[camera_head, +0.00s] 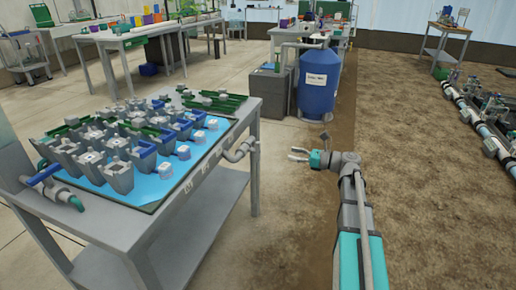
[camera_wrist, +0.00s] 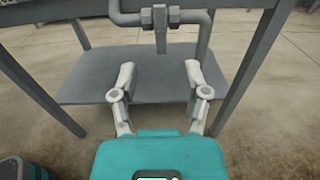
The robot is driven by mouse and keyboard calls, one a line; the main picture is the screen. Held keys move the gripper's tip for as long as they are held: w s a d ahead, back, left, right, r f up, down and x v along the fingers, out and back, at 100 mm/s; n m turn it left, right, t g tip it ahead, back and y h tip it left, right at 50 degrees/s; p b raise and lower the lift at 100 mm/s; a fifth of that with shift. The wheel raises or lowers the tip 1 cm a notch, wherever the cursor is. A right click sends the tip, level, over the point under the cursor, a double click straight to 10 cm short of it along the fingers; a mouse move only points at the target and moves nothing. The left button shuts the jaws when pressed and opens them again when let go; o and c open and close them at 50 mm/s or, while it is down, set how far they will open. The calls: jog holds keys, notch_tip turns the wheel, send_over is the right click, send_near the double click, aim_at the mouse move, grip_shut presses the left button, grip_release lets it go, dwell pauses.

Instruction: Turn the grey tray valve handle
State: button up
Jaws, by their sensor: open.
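A grey pipe with a valve (camera_head: 240,150) is fixed to the right end of the grey table in the head view. In the wrist view the valve body (camera_wrist: 160,16) is at the top centre, with a short grey handle (camera_wrist: 161,40) hanging down from it. My gripper (camera_head: 297,155) is open and empty, to the right of the table end and apart from the valve. In the wrist view my gripper (camera_wrist: 160,72) has its two fingers spread wide, below the handle in the picture, with nothing between them.
The grey table (camera_head: 120,235) carries a blue tray (camera_head: 150,192) full of grey and blue pots. Another pipe with a blue handle (camera_head: 45,172) is at its left end. A blue tank (camera_head: 318,85) stands behind my gripper. Open soil floor lies to the right.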

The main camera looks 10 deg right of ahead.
send_over(258, 160)
jog(key=w, duration=0.1)
dwell(0.7)
grip_shut()
dwell(0.4)
